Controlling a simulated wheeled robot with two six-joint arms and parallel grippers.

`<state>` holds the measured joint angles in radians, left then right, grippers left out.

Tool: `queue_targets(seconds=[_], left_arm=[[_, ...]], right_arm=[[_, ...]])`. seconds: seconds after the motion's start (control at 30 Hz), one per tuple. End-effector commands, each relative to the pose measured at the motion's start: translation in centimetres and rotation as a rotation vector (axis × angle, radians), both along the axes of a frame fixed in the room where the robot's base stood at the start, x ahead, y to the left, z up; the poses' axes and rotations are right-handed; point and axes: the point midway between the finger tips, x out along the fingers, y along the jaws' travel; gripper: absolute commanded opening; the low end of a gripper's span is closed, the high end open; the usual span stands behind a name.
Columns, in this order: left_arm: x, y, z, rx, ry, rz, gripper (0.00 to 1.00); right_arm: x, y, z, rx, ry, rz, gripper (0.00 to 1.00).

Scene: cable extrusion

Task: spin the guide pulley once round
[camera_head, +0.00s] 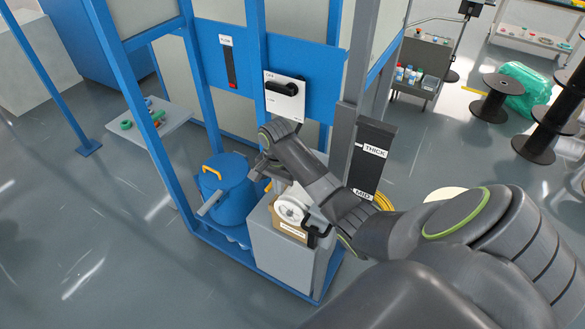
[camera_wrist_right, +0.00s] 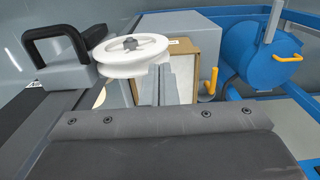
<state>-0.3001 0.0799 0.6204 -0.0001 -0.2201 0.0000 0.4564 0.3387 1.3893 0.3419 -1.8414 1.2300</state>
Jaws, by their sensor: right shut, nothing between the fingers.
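The guide pulley (camera_head: 291,210) is a white wheel on the front of a grey machine block in the head view. In the right wrist view the white pulley (camera_wrist_right: 131,58) lies as a flanged disc with a grey hub knob, left of my fingers. My right gripper (camera_wrist_right: 163,72) is shut and empty, its two grey fingers together close beside the pulley's rim. I cannot tell whether they touch it. In the head view my right arm reaches in from the lower right and partly covers the area above the pulley. My left gripper is not in view.
A cardboard box (camera_wrist_right: 181,75) sits behind the fingers. A black handle (camera_wrist_right: 56,45) stands left of the pulley. A blue pot (camera_head: 228,195) with a yellow handle is left of the grey block (camera_head: 277,254). Blue frame posts and a dark "THICK/MID" panel (camera_head: 371,157) stand around the arm.

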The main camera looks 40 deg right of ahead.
Motion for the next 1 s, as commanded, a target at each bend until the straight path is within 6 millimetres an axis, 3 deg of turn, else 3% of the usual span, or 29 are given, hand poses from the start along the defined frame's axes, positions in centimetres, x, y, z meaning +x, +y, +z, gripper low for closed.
queue_targets(seconds=[0.47, 0.87, 1.0], left_arm=[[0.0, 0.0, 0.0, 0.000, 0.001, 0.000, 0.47], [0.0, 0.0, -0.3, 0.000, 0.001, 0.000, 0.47], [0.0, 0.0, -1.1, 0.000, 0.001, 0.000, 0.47]], right_arm=[[-0.8, -0.3, -0.1, 0.001, 0.000, 0.001, 0.00], [-0.7, -0.2, -1.1, 0.001, 0.001, 0.001, 0.00], [-0.1, 0.1, -2.5, 0.002, 0.002, 0.002, 0.00]])
